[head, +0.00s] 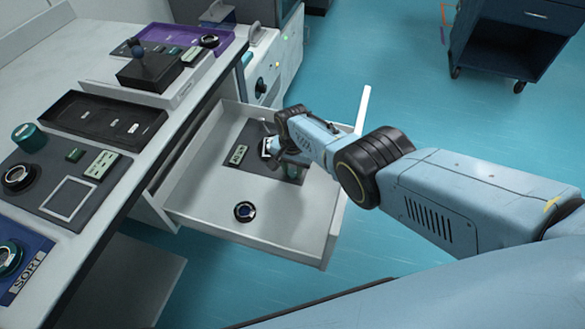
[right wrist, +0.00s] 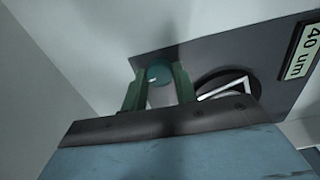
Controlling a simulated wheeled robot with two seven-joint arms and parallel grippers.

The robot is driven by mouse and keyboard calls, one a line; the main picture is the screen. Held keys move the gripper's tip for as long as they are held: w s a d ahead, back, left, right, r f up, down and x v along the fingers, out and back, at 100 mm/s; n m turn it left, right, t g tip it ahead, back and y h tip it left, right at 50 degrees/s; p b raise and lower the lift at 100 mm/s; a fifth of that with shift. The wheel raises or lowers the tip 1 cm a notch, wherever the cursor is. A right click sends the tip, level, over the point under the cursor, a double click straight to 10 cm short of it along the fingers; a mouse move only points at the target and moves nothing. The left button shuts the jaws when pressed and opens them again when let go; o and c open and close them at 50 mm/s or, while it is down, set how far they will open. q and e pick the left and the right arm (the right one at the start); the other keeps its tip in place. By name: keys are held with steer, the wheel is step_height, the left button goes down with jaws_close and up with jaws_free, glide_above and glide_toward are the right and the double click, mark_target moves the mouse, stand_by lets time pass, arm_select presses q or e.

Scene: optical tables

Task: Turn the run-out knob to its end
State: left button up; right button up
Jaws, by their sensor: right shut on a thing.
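The run-out knob, a teal round knob (right wrist: 158,74) with a small white mark, stands on a dark grey panel (right wrist: 205,60). In the right wrist view the green fingers of my right gripper (right wrist: 158,86) are closed on either side of it. A dark round dial (right wrist: 228,84) with a white pointer sits right of the knob, partly hidden by the gripper. A label reading "40 um" (right wrist: 305,50) is beyond it. My left gripper is not in view.
A dark round piece (head: 245,211) lies in the drawer's front part. The drawer's walls surround my right gripper. The bench on the left carries a black tray (head: 103,120), a joystick box (head: 148,72) and a blue SORT panel (head: 22,262). A dark blue cart (head: 515,40) stands at the back right.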

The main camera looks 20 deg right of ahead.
steer(key=shift+r+m, duration=0.1)
steer(key=shift+m, duration=0.2)
steer(key=shift+w, duration=0.1)
steer(key=o, duration=1)
steer(key=shift+c, duration=0.2)
